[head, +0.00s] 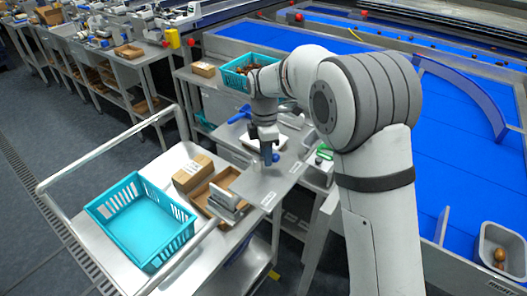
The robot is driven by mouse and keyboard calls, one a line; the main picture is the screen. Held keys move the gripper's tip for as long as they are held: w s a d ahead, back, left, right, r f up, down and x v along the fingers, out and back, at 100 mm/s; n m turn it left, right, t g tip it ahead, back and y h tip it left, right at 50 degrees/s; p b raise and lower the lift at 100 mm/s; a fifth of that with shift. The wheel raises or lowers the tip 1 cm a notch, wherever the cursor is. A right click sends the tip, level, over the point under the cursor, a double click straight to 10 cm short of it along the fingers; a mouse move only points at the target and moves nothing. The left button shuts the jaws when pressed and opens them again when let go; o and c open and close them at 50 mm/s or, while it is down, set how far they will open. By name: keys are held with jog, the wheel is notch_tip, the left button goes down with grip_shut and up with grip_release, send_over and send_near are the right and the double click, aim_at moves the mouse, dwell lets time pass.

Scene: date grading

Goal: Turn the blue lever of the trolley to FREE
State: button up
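The trolley (113,268) is a grey metal cart with a tubular handle, at the lower left in the head view. I cannot make out a lever with a FREE mark on it. My gripper (268,157) points down above that surface, to the right of the trolley's load. Its fingers are small and dark here, and their opening cannot be made out.
A turquoise crate (99,211), empty, and a cardboard box (187,174) stand on the trolley. Another turquoise crate (233,83) holding brown items stands behind my gripper. Blue conveyor belts (460,150) fill the right. Open floor (40,235) lies at left.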

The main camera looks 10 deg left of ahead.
notch_tip(320, 180, up, 8)
jog(key=shift+w+a+b, duration=0.25)
jog(key=shift+w+b, duration=0.05)
jog(key=shift+w, duration=0.05)
jog(key=shift+f, duration=0.1)
